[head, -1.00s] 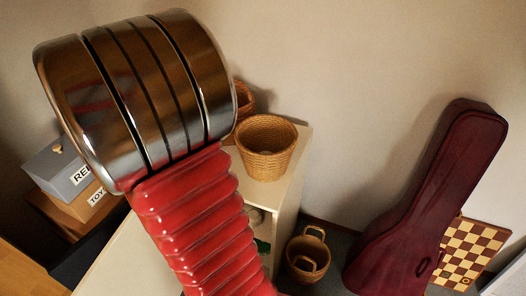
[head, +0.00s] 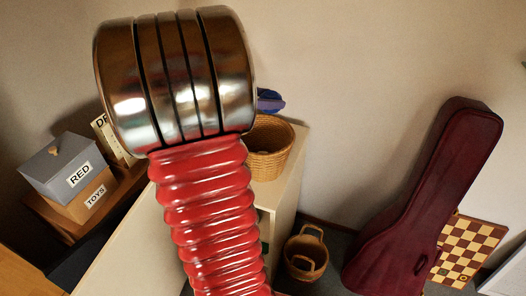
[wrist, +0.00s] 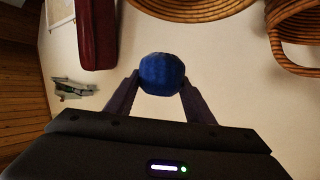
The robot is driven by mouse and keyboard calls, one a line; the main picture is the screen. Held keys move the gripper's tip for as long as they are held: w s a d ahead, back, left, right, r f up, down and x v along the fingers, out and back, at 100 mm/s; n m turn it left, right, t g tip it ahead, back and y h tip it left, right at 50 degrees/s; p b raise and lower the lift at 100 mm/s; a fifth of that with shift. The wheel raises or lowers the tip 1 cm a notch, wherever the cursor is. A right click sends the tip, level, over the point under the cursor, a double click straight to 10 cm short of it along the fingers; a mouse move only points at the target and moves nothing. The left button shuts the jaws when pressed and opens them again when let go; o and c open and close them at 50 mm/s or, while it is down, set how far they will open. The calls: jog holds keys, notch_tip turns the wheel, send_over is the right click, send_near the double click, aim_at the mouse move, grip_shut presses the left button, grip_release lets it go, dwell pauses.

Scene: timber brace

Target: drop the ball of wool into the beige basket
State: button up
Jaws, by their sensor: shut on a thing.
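The ball of wool (wrist: 161,73) is dark blue and sits between the two fingers of my gripper (wrist: 160,84) in the wrist view, which is shut on it. In the head view a small blue shape (head: 270,99) shows just past my arm, above a tan woven basket (head: 270,152) on the pale cabinet. My arm hides part of that basket. In the wrist view one woven basket (wrist: 192,10) lies at the top edge, beyond the ball, and another (wrist: 290,30) at the top right. I cannot tell which of them is the beige one.
A basket with handles (head: 306,255) stands on the floor beside the cabinet (head: 287,195). A dark red instrument case (head: 425,205) leans on the wall near a chessboard (head: 468,250). A grey box (head: 62,165) and a TOYS box (head: 88,197) are at the left.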

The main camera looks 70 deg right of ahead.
jog(key=shift+f, duration=0.15)
jog(key=shift+f, duration=2.85)
jog(key=o, duration=1.1)
jog(key=shift+o, duration=0.2)
jog(key=shift+w, duration=0.15)
jog(key=v, duration=1.3)
jog(key=shift+a+r, duration=0.25)
